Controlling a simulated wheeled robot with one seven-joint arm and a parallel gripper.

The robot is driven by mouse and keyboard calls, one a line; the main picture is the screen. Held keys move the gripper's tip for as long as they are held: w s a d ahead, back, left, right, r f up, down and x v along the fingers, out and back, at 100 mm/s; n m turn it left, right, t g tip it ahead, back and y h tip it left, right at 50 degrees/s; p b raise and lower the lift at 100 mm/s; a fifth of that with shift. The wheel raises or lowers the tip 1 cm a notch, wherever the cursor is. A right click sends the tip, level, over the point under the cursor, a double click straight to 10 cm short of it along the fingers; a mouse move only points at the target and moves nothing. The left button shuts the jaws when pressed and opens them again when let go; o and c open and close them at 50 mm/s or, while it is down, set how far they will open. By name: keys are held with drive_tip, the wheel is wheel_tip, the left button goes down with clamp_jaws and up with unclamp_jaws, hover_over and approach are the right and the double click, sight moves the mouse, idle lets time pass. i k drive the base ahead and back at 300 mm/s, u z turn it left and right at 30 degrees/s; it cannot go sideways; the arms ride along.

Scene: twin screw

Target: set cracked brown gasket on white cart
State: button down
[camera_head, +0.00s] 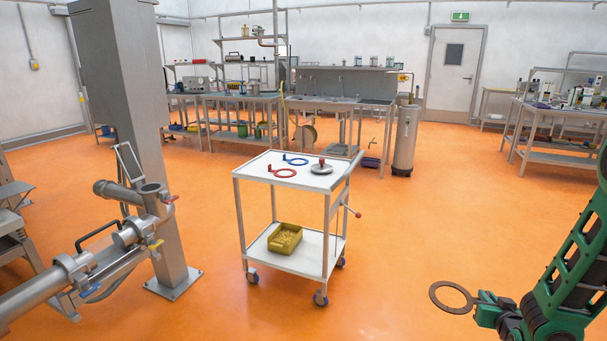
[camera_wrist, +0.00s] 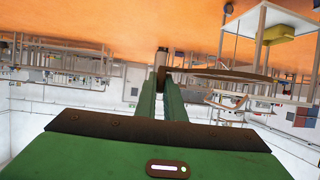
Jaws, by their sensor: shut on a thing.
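The brown gasket (camera_head: 433,291) is a flat ring held out to the left of my gripper (camera_head: 482,304), above the orange floor. My gripper is shut on its right edge. In the wrist view the gasket (camera_wrist: 225,76) shows nearly edge-on at the tips of my green gripper fingers (camera_wrist: 168,78). A crack cannot be made out. The white cart (camera_head: 254,168) stands in the middle of the head view, to the left of and farther away than my gripper. It also shows upside down at the upper right of the wrist view (camera_wrist: 236,26).
On the cart's top lie a red ring (camera_head: 284,173), a blue ring (camera_head: 296,162) and a grey disc with a red knob (camera_head: 321,169). A yellow bin (camera_head: 285,239) sits on its lower shelf. Steel piping (camera_head: 110,258) and a grey column (camera_head: 125,110) stand left. Floor right of the cart is clear.

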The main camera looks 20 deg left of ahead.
sight(267, 163)
drive_tip(key=u, duration=1)
drive_tip(key=i, duration=1.65)
